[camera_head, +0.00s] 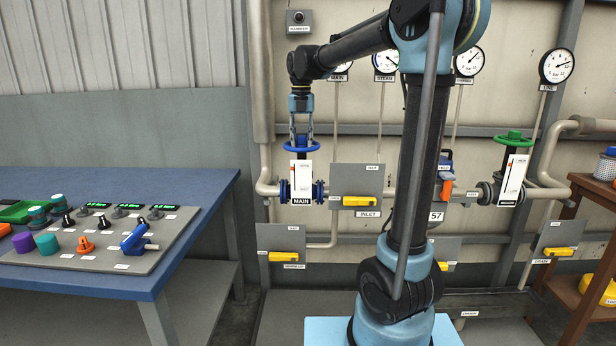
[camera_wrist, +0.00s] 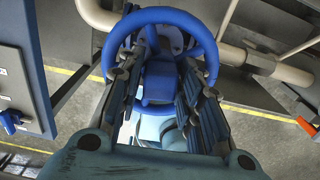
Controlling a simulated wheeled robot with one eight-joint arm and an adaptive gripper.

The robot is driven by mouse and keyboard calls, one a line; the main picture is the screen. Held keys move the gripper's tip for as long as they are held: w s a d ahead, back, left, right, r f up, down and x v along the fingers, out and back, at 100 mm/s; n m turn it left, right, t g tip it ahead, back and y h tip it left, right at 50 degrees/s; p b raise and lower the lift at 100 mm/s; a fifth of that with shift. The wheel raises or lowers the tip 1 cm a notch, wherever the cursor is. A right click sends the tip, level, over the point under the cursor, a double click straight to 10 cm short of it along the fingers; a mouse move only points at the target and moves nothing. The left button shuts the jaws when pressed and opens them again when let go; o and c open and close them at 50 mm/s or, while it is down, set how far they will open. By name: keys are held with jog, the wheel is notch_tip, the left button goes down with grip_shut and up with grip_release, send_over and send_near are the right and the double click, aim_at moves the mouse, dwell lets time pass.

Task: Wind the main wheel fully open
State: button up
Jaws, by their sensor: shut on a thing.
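The main wheel is a blue handwheel (camera_head: 301,147) on top of the pipe valve labelled MAIN, left of the picture's middle in the head view. My gripper (camera_head: 301,135) points straight down onto it and is shut on it. In the wrist view the wheel's blue ring (camera_wrist: 160,14) fills the top middle. The fingers' exact contact points are partly hidden.
A green handwheel (camera_head: 514,139) sits on another valve at the right. Yellow-handled panels, including the INLET one (camera_head: 361,200), are close beside the main valve. A blue bench (camera_head: 195,185) with a control panel (camera_head: 105,242) stands at the left. Pipes run along the wall.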

jog(key=shift+s+f, duration=0.1)
jog(key=shift+s, duration=0.05)
jog(key=o, duration=0.9)
jog(key=shift+w+n, duration=0.25)
jog(key=shift+n, duration=0.35)
jog(key=m, duration=0.4)
jog(key=shift+m, duration=0.4)
jog(key=m, duration=0.8)
jog(key=shift+m, duration=2.5)
